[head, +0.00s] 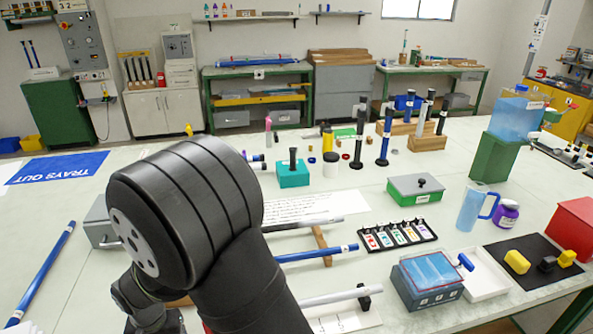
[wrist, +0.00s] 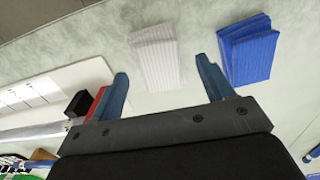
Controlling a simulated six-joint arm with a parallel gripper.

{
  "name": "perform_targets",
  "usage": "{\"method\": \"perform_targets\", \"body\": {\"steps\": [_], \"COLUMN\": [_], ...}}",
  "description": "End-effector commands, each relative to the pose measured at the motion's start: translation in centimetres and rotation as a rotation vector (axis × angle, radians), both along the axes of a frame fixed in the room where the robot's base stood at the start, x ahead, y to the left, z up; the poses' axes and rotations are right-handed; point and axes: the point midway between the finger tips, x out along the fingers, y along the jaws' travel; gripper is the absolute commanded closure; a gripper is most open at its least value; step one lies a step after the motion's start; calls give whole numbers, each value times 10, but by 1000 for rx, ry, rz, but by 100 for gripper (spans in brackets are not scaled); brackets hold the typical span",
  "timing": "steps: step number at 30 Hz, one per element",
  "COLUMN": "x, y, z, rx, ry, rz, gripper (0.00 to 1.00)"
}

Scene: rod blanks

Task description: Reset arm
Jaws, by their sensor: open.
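My gripper (wrist: 162,68) shows in the wrist view with its two blue fingers spread wide apart and nothing between them. It is above the pale table top. Beyond the gap between the fingertips lies a white ribbed pad, and a stack of blue pads (wrist: 248,50) lies just past the right finger. In the head view my large black arm covers the lower left middle, and my gripper's fingers cannot be made out there.
Silver and blue rods (head: 318,253) lie on wooden supports right of my arm. A long blue rod (head: 42,272) lies at the left. A colour card rack (head: 397,236), a green box (head: 415,190) and a blue-lidded box (head: 428,280) stand further right. The table's left part is fairly clear.

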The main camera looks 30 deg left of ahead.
Motion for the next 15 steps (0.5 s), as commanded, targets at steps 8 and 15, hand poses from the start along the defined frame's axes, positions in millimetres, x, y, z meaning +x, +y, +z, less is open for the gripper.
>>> {"method": "perform_targets", "body": {"steps": [8,15], "x": [0,44], "y": [0,1], "z": [57,67], "rx": [3,-6], "ry": [0,10], "rz": [0,-142], "gripper": [26,26]}}
